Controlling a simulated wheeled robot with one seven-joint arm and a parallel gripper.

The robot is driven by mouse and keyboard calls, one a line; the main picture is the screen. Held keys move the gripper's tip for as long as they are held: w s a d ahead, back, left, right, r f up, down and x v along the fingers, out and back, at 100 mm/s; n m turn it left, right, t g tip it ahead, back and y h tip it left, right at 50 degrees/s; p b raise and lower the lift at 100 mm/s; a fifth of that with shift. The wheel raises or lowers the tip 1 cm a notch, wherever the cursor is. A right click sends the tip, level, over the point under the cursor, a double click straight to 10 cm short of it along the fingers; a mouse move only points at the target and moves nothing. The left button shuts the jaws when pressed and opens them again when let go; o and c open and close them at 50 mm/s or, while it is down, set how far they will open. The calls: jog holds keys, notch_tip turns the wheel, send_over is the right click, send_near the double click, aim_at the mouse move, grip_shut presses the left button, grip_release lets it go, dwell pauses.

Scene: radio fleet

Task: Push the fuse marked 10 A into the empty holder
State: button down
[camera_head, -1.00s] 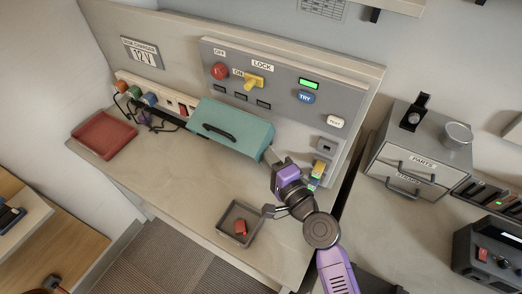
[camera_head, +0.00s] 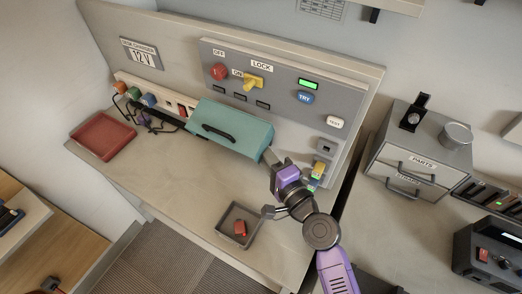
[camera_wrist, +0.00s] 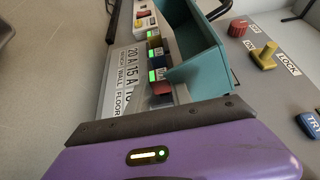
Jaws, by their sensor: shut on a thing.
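My gripper (camera_head: 270,156) is at the right end of the teal cover (camera_head: 235,128), at the foot of the panel. In the wrist view my gripper (camera_wrist: 160,108) is shut on the red 10 A fuse (camera_wrist: 162,88), whose lower part the jaw hides. The fuse is at the near end of the holder row, beside the label plate (camera_wrist: 116,85) reading 20 A, 15 A, 10 A. Green lamps show beside the row. How deep the red fuse sits is hidden.
The teal cover also shows close beside the row in the wrist view (camera_wrist: 200,60). A grey tray (camera_head: 222,232) with a red piece (camera_head: 240,228) lies in front. A red tray (camera_head: 85,140) is at the left. The yellow lever (camera_head: 254,83) is on the panel. The bench middle is clear.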

jog(key=shift+w+d+b, duration=0.4)
jog(key=shift+w, duration=0.15)
dwell(1.5)
jog(key=c, duration=1.1)
grip_release()
jog(key=shift+b+v, duration=0.8)
jog(key=shift+v, duration=3.1)
jog(key=shift+a, duration=0.1)
